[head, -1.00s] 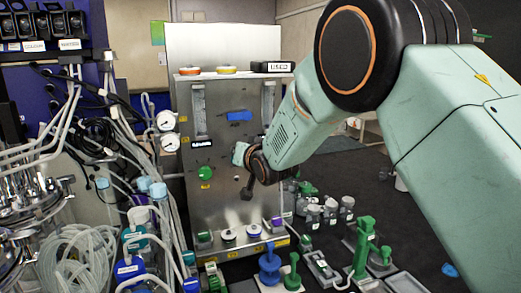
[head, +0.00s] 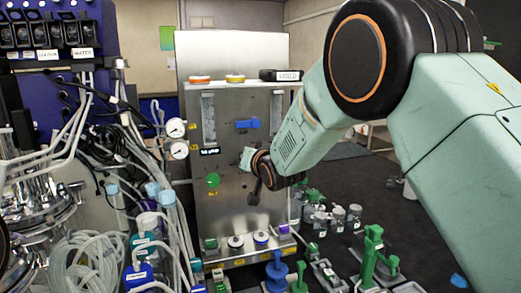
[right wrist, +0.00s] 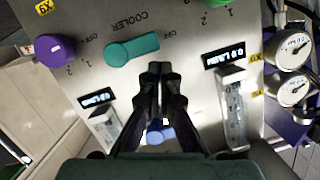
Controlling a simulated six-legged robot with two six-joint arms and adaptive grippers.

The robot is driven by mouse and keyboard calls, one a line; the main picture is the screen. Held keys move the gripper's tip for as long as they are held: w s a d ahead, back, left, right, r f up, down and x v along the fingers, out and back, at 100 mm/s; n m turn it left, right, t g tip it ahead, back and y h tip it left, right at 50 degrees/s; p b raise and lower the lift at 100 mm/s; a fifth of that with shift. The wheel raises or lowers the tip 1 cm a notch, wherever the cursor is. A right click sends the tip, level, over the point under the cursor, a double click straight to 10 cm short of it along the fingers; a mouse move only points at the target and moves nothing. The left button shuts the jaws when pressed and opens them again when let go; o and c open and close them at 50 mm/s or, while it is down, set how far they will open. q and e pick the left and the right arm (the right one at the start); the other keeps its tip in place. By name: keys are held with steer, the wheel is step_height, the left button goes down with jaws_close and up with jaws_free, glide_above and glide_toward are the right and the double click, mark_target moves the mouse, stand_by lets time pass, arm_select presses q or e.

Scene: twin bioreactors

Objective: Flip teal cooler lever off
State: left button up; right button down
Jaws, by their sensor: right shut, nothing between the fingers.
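The teal cooler lever (right wrist: 132,50) is on a steel panel in the right wrist view, which looks at the panel upside down. It lies nearly level in that picture, its wide round end at the left, under the COOLER print and between two OFF-like marks. My right gripper (right wrist: 160,70) is shut and empty, its tips just below the lever's right end in that view. I cannot tell if they touch. In the head view my right gripper (head: 254,192) is in front of the panel (head: 230,130), and I cannot make out the lever. My left gripper is out of view.
A purple knob (right wrist: 54,48) sits beside the lever, and a green knob (head: 213,180) is on the panel. Gauges (head: 177,128) and many loose tubes (head: 90,255) crowd the left. Green and blue fittings (head: 277,270) stand below the panel.

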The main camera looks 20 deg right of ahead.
step_height(320, 180, up, 3)
steer(key=shift+r+p, duration=0.1)
steer(key=shift+p, duration=0.75)
arm_select(q)
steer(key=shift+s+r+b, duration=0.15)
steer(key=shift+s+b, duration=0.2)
steer(key=shift+b, duration=0.75)
arm_select(e)
steer(key=a+v, duration=0.1)
steer(key=v, duration=0.9)
steer(key=shift+s, duration=0.2)
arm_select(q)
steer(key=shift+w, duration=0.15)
arm_select(e)
steer(key=shift+w+d, duration=0.1)
steer(key=shift+w, duration=0.15)
steer(key=shift+s, duration=0.15)
